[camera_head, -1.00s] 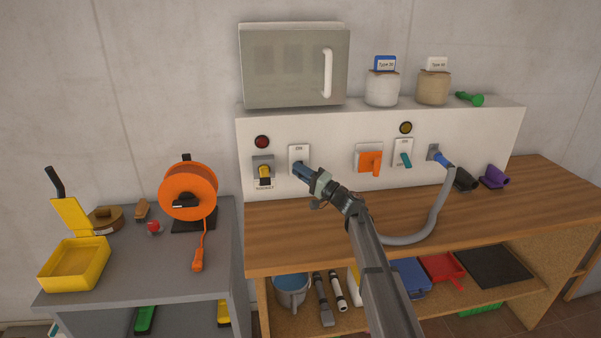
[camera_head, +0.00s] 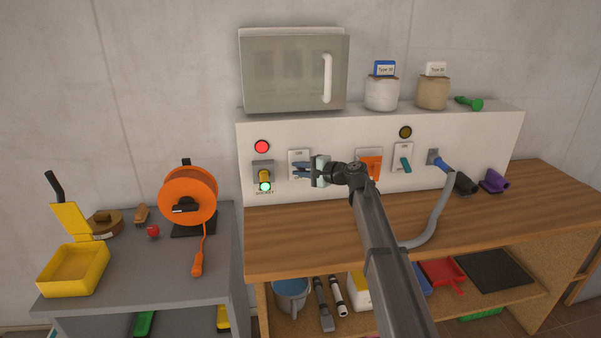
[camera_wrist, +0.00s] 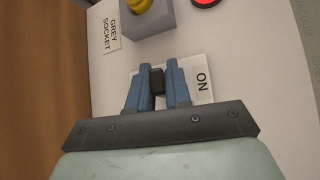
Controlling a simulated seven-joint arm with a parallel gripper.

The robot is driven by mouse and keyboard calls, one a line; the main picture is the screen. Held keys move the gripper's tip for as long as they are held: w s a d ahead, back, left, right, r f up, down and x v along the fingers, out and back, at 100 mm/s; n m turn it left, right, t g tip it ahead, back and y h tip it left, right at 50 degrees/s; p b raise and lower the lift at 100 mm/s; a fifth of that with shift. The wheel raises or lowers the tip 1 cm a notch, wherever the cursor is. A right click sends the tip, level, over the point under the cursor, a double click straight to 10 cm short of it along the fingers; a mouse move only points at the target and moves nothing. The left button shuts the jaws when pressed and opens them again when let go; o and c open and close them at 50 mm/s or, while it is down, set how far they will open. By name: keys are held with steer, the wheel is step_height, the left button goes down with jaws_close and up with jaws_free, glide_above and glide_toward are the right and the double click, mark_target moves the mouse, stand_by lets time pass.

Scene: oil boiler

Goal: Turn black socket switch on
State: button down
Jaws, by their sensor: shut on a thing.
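The black switch handle (camera_wrist: 157,82) sits on a white plate (camera_head: 299,154) marked ON, fixed to the white wall panel. My gripper (camera_head: 297,171) reaches the plate from the right in the head view. In the wrist view my gripper (camera_wrist: 158,85) has its two blue fingers on either side of the black handle, shut on it. In the head view the fingers hide the handle.
An orange switch (camera_head: 369,165) lies behind my wrist, and a teal-handled switch (camera_head: 405,164) is farther right. A grey hose (camera_head: 437,215) with a blue plug runs to the bench (camera_head: 320,230). An orange cable reel (camera_head: 188,195) stands left.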

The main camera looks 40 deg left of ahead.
steer(key=shift+w+r+m+g+h, duration=0.1)
steer(key=shift+r+m+g+h, duration=0.25)
steer(key=shift+m+h, duration=0.3)
steer(key=c, duration=1.4)
jaws_free()
steer(key=shift+a, duration=0.1)
steer(key=v, duration=1.4)
